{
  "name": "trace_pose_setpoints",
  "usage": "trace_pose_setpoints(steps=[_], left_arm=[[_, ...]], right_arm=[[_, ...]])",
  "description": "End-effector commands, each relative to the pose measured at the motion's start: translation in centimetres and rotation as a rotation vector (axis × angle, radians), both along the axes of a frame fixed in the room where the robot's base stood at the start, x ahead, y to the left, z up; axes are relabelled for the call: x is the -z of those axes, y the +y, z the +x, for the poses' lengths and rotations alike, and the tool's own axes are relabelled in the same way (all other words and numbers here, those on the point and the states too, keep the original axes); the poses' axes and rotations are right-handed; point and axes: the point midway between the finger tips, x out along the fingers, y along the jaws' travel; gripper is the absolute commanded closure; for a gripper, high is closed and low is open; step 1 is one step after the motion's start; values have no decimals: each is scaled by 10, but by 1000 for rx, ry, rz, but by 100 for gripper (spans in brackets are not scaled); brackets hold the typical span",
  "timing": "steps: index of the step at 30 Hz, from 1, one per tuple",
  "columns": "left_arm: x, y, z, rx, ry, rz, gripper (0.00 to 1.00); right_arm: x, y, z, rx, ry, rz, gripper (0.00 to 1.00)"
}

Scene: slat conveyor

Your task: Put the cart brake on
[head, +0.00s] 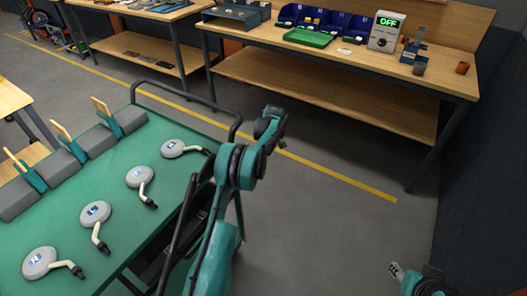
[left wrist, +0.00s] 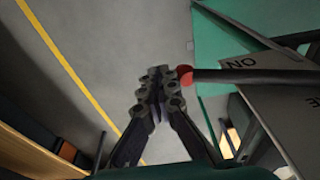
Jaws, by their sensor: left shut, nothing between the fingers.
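The green-topped cart (head: 120,178) with a black end rail (head: 190,97) stands at the left of the head view. In the left wrist view, a dark brake lever (left wrist: 250,76) with a red knob (left wrist: 184,75) crosses in front of a grey plate (left wrist: 265,108) lettered "ON". My left gripper (left wrist: 155,74) is shut and empty, its fingertips just left of the knob. I cannot tell whether they touch it. In the head view my left arm hides the lever area beside the cart. My right gripper (head: 396,270) is low at the right, far from the cart; its jaw state is unclear.
Several grey discs with bent cream stems (head: 96,213) and grey blocks with wooden-handled teal parts (head: 88,143) rest on the cart top. A wooden workbench (head: 345,62) stands behind. The grey floor (head: 310,215) between cart and bench is clear, with a yellow line.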

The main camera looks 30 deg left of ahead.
Motion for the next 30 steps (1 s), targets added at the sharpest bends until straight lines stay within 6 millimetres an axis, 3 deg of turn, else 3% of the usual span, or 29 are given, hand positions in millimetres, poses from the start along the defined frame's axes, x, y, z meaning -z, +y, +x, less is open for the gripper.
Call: trace_pose_setpoints(steps=[3, 12, 30], left_arm=[[14, 1, -1, 0, 0, 0, 100], [30, 1, -5, 0, 0, 0, 100], [33, 1, -5, -1, 0, 0, 100]], right_arm=[[6, 0, 0, 0, 0, 0, 60], [11, 0, 0, 0, 0, 0, 60], [12, 0, 0, 0, 0, 0, 60]])
